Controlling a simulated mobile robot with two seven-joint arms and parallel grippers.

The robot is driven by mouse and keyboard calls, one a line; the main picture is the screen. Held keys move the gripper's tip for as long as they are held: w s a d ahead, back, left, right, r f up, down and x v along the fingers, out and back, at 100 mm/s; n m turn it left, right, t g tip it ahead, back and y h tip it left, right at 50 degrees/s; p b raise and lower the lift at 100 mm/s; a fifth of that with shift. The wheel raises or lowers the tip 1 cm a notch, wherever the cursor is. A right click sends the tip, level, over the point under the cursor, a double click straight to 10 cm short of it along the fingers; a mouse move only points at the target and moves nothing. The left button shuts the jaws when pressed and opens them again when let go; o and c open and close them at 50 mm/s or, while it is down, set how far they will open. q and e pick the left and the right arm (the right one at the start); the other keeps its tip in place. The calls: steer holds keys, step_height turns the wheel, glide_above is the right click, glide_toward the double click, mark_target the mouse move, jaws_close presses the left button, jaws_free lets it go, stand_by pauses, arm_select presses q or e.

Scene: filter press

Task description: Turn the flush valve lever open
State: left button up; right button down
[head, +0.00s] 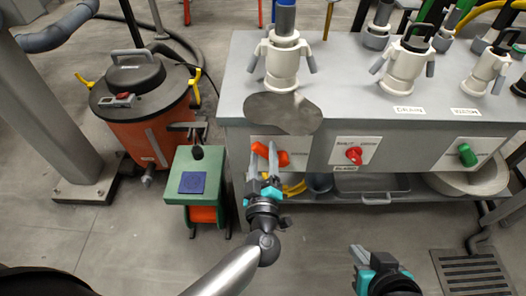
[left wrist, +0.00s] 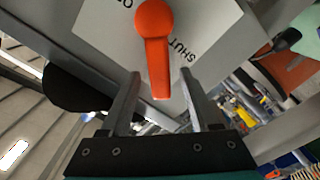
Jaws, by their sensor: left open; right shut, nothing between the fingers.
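The orange lever (head: 284,158) sits on a white plate on the front panel of the grey bench, at its left end. In the left wrist view the lever (left wrist: 153,40) hangs from its round hub, and its arm points down between my fingers. Part of the word "SHUT" shows beside it on the plate. My left gripper (head: 264,155) is open in front of the plate, one finger on each side of the lever's end, with gaps visible in the wrist view. My right gripper (head: 358,256) is shut and empty, low in front of the bench.
A red knob (head: 354,155) and a green knob (head: 467,154) sit further right on the panel. White valve bodies stand on the bench top (head: 345,70). A green stand (head: 183,206) and an orange vacuum (head: 150,120) are at left. A floor grate (head: 472,272) lies at lower right.

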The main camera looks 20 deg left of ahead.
arm_select(q)
jaws_close()
stand_by(0.6)
stand_by(0.9)
